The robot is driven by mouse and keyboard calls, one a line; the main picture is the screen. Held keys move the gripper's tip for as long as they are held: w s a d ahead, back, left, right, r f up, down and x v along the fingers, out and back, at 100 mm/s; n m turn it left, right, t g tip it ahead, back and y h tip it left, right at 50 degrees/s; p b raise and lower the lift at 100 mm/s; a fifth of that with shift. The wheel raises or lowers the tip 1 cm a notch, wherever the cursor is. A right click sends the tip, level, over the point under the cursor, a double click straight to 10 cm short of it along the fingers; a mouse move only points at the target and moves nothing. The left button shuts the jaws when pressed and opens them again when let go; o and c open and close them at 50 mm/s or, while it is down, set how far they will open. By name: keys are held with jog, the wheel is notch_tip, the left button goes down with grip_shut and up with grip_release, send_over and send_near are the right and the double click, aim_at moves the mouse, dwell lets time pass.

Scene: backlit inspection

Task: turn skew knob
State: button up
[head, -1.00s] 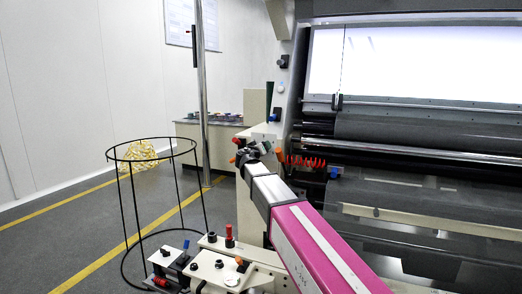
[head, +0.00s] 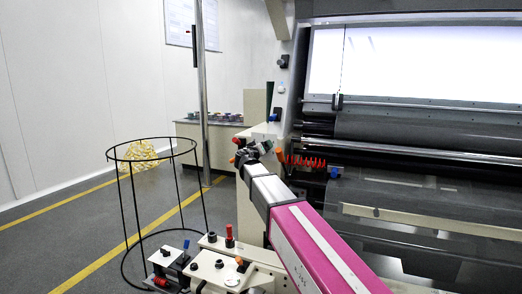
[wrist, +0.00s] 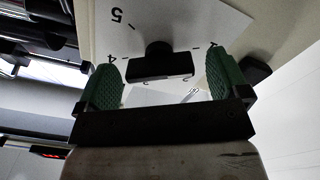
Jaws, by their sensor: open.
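The skew knob (wrist: 160,66) is a black knob with a bar-shaped grip on a pale dial plate (wrist: 190,22) marked with numbers, seen in the wrist view. My gripper (wrist: 160,78) is open, with one green finger pad on each side of the knob's bar. A gap shows between each pad and the bar, so the pads look apart from it. In the head view my gripper (head: 252,153) is at the dial panel left of the machine; the knob itself is hidden there by my gripper.
Red (head: 238,141) and orange (head: 280,154) handles and a red coiled cable (head: 305,162) are close around my gripper. A bracket with small knobs (head: 230,268) lies below left. A black wire hoop stand (head: 119,190) stands on the floor at left.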

jog(key=v, duration=1)
jog(key=shift+s, duration=0.1)
